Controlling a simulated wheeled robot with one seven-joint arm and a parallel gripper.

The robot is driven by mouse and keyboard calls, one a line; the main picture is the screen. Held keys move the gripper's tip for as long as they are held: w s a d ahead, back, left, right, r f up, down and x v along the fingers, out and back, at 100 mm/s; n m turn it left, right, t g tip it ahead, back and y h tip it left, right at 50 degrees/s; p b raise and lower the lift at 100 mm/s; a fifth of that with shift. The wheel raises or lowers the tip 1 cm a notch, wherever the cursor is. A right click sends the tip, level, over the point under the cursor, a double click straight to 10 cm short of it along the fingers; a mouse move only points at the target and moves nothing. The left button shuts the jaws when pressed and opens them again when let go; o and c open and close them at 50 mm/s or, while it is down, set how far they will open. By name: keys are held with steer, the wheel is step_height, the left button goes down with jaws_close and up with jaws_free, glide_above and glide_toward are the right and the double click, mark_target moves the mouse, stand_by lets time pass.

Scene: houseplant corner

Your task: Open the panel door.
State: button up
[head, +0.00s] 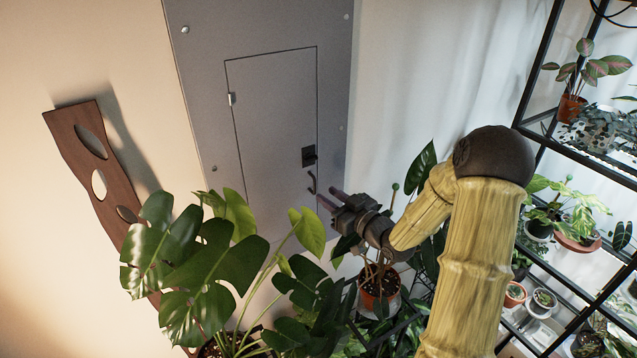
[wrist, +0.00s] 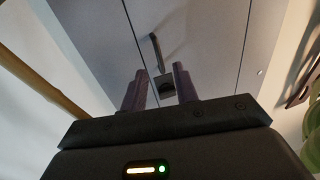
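The grey panel door (head: 270,120) is set in a larger grey metal panel (head: 205,50) on the wall and looks closed, flush with its frame. A small hinge shows at its left edge. A dark handle (head: 312,182) sits near its right edge, below a black latch plate (head: 309,156). My gripper (head: 327,196) is open and empty, just right of and below the handle. In the wrist view the two fingers (wrist: 159,72) stand apart. The handle (wrist: 156,52) shows beyond their tips, and the black plate (wrist: 167,86) shows between them. I see no contact.
A large monstera (head: 190,250) stands in front of the panel's lower left, covering the lower part. A potted plant (head: 380,285) stands below my wrist. A black shelf rack (head: 528,80) with several plants is at right. A wavy wooden board (head: 90,165) hangs at left.

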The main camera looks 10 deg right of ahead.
mark_target(315, 187)
steer(key=p+x, duration=0.1)
steer(key=x, duration=0.4)
steer(key=shift+p, duration=0.35)
steer(key=shift+s, duration=0.1)
steer(key=shift+c, duration=0.4)
jaws_close()
